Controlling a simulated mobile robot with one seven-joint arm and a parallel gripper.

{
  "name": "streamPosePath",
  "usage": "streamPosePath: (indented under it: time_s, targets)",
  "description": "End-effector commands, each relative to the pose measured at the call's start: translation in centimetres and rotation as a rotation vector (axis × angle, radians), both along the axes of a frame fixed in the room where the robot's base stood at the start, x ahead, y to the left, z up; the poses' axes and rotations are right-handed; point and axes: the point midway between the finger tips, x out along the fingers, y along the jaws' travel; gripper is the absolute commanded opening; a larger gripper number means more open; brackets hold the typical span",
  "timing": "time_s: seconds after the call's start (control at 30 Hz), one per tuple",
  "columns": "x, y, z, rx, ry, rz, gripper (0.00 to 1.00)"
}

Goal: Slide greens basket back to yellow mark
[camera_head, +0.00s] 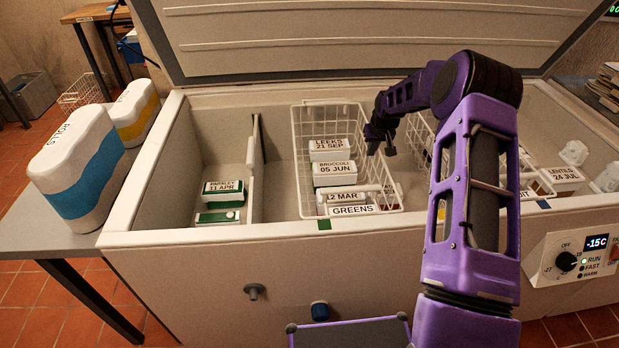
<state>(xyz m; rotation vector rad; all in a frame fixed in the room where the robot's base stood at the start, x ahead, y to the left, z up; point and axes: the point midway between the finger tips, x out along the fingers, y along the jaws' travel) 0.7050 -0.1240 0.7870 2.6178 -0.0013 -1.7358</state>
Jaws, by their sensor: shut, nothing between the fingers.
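The greens basket (306,190), a white wire basket with a "GREENS" label (352,211) on its front, sits inside the open chest freezer (180,238). Its front is beside a green mark (324,224) on the freezer's front rim. It holds white packs marked leeks (331,144), broccoli (333,168) and "12 MAR" (342,196). My gripper (381,150) is shut and empty, pointing down at the basket's right side; I cannot tell whether it touches the wire. I cannot clearly make out a yellow mark; my purple arm hides part of the front rim.
Another wire basket (416,138) stands to the right, partly behind my arm. A blue mark (543,204) is on the front rim at right. A walled compartment at left holds parsley packs (222,192). The lid (370,35) stands open behind. Bare floor shows between compartment and greens basket.

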Motion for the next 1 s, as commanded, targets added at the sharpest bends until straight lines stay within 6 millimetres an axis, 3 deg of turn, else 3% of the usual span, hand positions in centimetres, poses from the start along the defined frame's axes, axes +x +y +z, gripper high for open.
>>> streamPosePath:
  time_s: [1.0]
  targets:
    - [-0.1, -7.5, -0.1, -0.002, 0.001, -0.005, 0.0]
